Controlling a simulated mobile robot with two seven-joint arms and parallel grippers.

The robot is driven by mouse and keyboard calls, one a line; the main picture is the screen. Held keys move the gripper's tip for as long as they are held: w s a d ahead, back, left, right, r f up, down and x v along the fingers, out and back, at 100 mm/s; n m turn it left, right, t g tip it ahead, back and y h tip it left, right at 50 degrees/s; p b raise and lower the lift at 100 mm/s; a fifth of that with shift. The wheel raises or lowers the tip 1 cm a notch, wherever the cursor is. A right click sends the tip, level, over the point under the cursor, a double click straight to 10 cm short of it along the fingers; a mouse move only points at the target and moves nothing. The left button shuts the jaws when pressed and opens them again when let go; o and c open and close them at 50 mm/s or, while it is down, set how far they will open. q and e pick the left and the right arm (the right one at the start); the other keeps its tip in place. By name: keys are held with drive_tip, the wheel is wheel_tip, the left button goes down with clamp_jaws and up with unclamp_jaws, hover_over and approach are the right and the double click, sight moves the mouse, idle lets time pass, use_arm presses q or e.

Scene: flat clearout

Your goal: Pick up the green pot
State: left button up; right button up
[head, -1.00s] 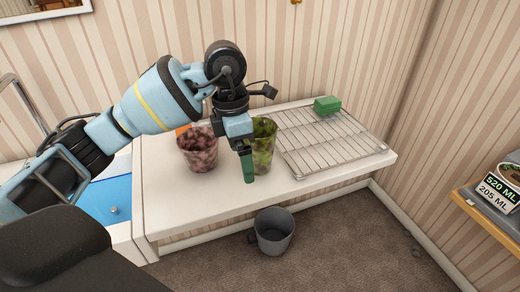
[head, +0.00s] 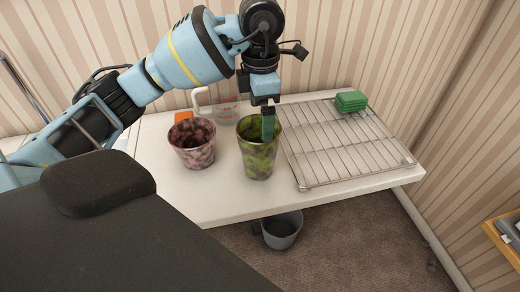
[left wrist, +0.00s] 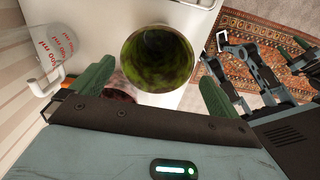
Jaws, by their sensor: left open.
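The green pot (head: 258,160), mottled dark and yellow-green, stands upright on the white counter. My left gripper (head: 268,128) is over its rear rim in the head view, pointing down, with a green finger showing against the pot's mouth. In the left wrist view the pot (left wrist: 160,58) is seen from its open top. It lies between the two spread green fingers of my left gripper (left wrist: 157,74), which is open and empty. I cannot tell whether a finger touches the pot.
A pink mottled pot (head: 193,150) stands close left. A measuring jug (head: 226,112) and an orange thing (head: 183,117) are behind. A wire rack (head: 340,150) with a green block (head: 351,101) is to the right. A grey bin (head: 282,232) stands below on the floor (head: 345,245).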

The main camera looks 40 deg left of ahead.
sight(258, 135)
use_arm(q)
drive_tip(key=f, duration=0.6)
drive_tip(key=shift+s+a+f, duration=0.1)
drive_tip(key=shift+a+f, duration=0.1)
drive_tip(key=shift+a, duration=0.05)
drive_tip(key=shift+f, duration=0.35)
use_arm(e)
drive_tip(key=shift+w+f, duration=0.15)
drive_tip(key=shift+w, duration=0.25)
use_arm(q)
drive_tip(key=c, duration=1.4)
drive_tip(key=shift+c, duration=0.4)
use_arm(e)
drive_tip(key=shift+s, duration=0.35)
